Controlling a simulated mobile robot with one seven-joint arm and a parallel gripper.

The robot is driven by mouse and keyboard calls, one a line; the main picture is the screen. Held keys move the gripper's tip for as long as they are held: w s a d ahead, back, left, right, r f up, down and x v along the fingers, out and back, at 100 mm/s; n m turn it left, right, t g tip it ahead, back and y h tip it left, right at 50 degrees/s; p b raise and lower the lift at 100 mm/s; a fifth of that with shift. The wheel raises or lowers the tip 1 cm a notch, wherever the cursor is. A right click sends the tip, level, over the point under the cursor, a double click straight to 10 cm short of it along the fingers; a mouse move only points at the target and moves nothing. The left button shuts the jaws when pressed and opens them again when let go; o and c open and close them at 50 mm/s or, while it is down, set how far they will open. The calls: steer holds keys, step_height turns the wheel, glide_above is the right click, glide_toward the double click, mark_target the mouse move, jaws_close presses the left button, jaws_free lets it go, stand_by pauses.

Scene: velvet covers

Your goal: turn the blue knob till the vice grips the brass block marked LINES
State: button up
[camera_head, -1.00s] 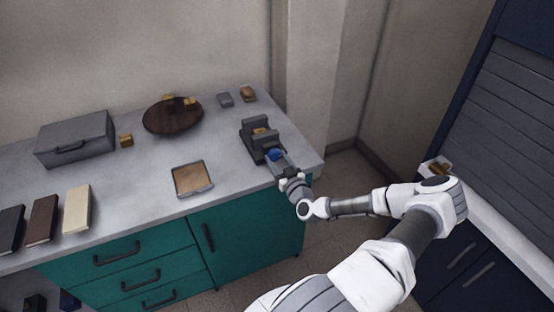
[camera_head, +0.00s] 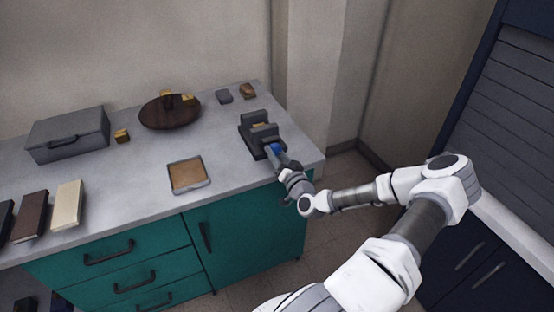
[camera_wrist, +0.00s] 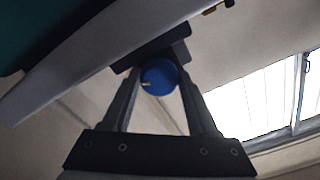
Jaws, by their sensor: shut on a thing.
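The dark grey vice (camera_head: 251,130) stands at the right end of the worktop, with a brass block (camera_head: 260,126) between its jaws. Any marking on the block is too small to read, and I cannot tell whether the jaws touch it. The blue knob (camera_head: 275,149) is on the vice's near side. My gripper (camera_head: 279,156) reaches it from the front right and is shut on it. In the wrist view the blue knob (camera_wrist: 160,77) sits between the fingertips (camera_wrist: 158,84), with a pale mark on its left side. The vice body shows dark behind it (camera_wrist: 150,48).
A cork-coloured tray (camera_head: 187,175) lies left of the vice. A dark round board (camera_head: 169,112) with brass pieces, a grey case (camera_head: 68,134), a small brass block (camera_head: 122,136) and books (camera_head: 67,205) are farther left.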

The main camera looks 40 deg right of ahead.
steer(key=m+b, duration=0.2)
steer(key=m, duration=0.2)
steer(key=shift+m, duration=0.3)
steer(key=shift+m+b, duration=0.85)
steer(key=shift+m, duration=1.15)
steer(key=o, duration=1.4)
steer(key=shift+c, duration=0.2)
steer(key=v, duration=1.7)
steer(key=shift+s+a, duration=0.15)
steer(key=shift+r, duration=0.1)
